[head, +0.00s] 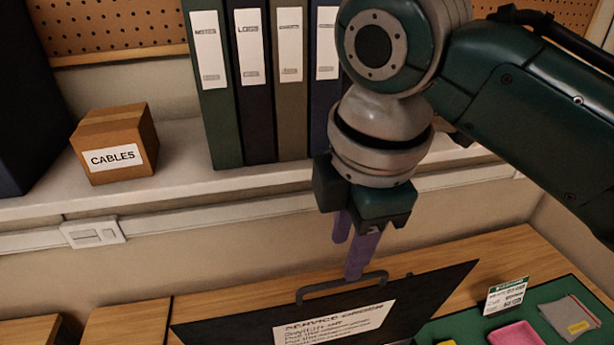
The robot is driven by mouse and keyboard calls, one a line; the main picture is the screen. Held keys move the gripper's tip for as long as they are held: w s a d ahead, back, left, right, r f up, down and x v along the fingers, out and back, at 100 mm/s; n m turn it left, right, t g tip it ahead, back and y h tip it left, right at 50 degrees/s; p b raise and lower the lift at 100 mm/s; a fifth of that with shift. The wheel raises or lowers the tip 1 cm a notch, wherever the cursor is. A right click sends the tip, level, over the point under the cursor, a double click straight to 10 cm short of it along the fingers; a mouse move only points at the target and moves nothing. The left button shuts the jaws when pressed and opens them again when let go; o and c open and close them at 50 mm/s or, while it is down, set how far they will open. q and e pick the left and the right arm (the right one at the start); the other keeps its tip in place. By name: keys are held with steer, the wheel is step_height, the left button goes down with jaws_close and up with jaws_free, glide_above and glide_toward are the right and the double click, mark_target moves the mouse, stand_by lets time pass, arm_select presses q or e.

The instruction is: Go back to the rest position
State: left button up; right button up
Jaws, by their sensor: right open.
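My right gripper (350,250) hangs from the arm that comes in from the upper right. Its two purple fingers point down and are apart, with nothing seen between them. The fingertips appear just above or behind the black handle (342,287) of a dark upright panel or lid (420,302); I cannot tell whether they touch it. The panel carries a white label reading "SERVICE ORDER" (335,326). My left gripper is not in view.
A shelf (190,165) holds a "CABLES" box (114,145) and several binders (250,90) behind the arm. Below is a wooden worktop (120,325). At lower right a green mat (465,330) bears a pink item (516,334), a grey pouch (570,317) and a small sign (506,296).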

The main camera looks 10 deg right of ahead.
steer(key=s+d+r+m+p, duration=0.2)
steer(key=s+d+m+p, duration=0.1)
steer(key=s+m, duration=0.5)
steer(key=s+d+r+m+t+p, duration=0.1)
steer(key=s+d+r+m+p, duration=0.2)
steer(key=s+m, duration=0.5)
steer(key=s+d+p, duration=0.1)
steer(key=s+d, duration=0.1)
steer(key=shift+s+d, duration=0.25)
steer(key=shift+s, duration=0.15)
steer(key=shift+f, duration=0.1)
